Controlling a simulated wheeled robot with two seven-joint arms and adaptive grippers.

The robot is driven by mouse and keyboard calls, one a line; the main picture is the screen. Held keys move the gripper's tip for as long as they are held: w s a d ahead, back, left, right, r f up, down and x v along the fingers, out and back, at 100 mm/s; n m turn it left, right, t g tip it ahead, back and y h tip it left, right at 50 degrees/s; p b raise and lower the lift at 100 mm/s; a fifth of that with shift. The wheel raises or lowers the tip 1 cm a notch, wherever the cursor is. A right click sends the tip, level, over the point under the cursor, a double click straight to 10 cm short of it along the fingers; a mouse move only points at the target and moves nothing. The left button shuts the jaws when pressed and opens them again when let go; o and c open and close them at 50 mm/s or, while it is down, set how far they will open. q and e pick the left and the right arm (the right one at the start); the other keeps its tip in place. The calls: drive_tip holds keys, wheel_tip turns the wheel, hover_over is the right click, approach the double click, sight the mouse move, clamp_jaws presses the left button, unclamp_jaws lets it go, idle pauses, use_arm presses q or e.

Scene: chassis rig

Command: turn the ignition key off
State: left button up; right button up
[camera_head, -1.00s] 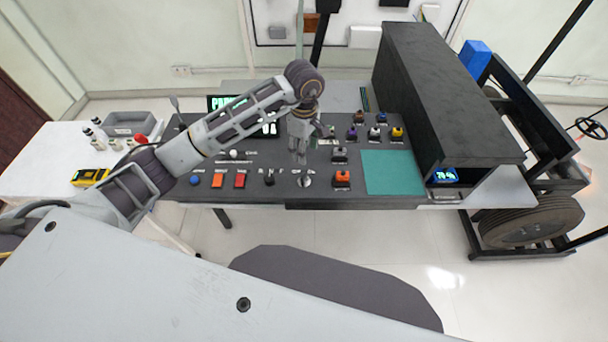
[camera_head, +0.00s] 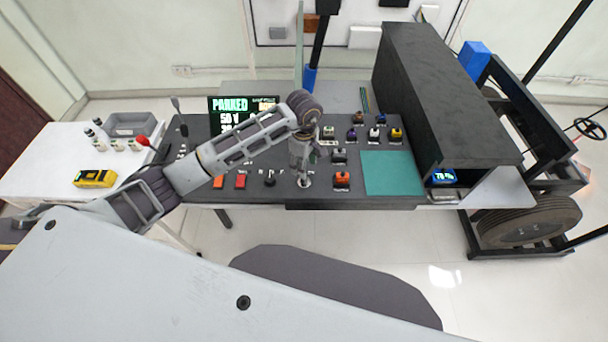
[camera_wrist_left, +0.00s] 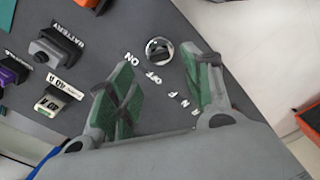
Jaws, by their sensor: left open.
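The ignition key (camera_head: 304,182) is a small dark key in a round silver switch on the front of the dark console, and it also shows in the left wrist view (camera_wrist_left: 160,50). White ON and OFF labels lie beside it; I cannot tell surely which one the key points to. My left gripper (camera_head: 303,170) points down just above the key, and its tips partly hide it. In the left wrist view its green-padded fingers (camera_wrist_left: 162,72) are apart, one on each side of the key, with nothing gripped. My right gripper is in neither view.
A black drive-mode knob (camera_head: 269,179) and red button (camera_head: 240,181) are left of the key. An orange-topped switch (camera_head: 342,177) is close on its right, with a teal mat (camera_head: 392,173) beyond. The display (camera_head: 231,105) reads PARKED.

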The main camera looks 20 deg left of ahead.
use_arm(q)
drive_tip(key=shift+f+p, duration=0.45)
drive_tip(key=shift+f, duration=2.95)
drive_tip(key=shift+c, duration=0.4)
drive_tip(key=c, duration=0.9)
